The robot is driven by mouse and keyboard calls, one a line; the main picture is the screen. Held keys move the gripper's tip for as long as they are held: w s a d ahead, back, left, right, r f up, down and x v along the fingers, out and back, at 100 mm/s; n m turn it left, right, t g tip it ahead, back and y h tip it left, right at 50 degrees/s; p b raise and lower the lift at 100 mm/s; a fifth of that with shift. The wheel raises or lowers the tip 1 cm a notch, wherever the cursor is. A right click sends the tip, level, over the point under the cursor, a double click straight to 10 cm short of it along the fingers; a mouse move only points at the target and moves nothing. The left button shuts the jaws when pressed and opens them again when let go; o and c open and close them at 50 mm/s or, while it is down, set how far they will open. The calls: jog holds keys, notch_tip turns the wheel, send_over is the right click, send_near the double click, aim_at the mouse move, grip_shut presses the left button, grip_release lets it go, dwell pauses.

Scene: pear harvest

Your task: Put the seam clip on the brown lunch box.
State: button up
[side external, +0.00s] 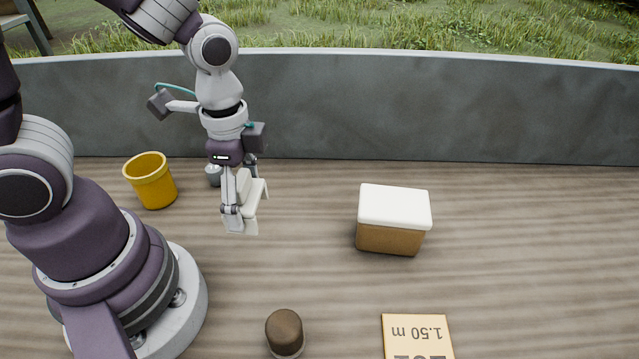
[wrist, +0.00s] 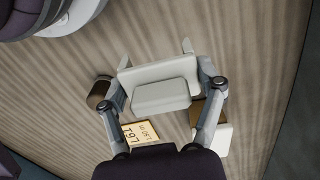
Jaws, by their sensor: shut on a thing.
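The brown lunch box (side external: 388,239) with a white lid stands on the wooden surface right of centre in the side view. In the wrist view its white lid (wrist: 213,139) shows at the lower right, partly hidden by a finger. My gripper (side external: 243,208) is left of the box and shut on the seam clip (side external: 249,222), a pale off-white piece with a raised block and projecting prongs. The clip also shows between the fingers in the wrist view (wrist: 151,74). It appears held above the surface, apart from the box.
A yellow cup (side external: 152,182) stands at the left, with a small grey item (side external: 213,176) beside it. A dark brown cylinder (side external: 285,331) and a card marked 1.50 m (side external: 416,330) are at the front. A grey wall (side external: 420,110) runs along the back. The right side is clear.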

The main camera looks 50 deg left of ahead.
jog(key=d+r, duration=0.4)
jog(key=r, duration=0.1)
send_over(374, 202)
jog(key=shift+s+a+f+n, duration=0.1)
jog(key=shift+s+f+n, duration=0.1)
jog(key=shift+f, duration=0.25)
jog(key=shift+s+f+n, duration=0.1)
jog(key=shift+f+n, duration=0.1)
jog(key=shift+f, duration=0.2)
jog(key=shift+w+f, duration=0.25)
jog(key=shift+w, duration=0.05)
jog(key=shift+f, duration=1.5)
jog(key=shift+f, duration=0.1)
jog(key=o, duration=1)
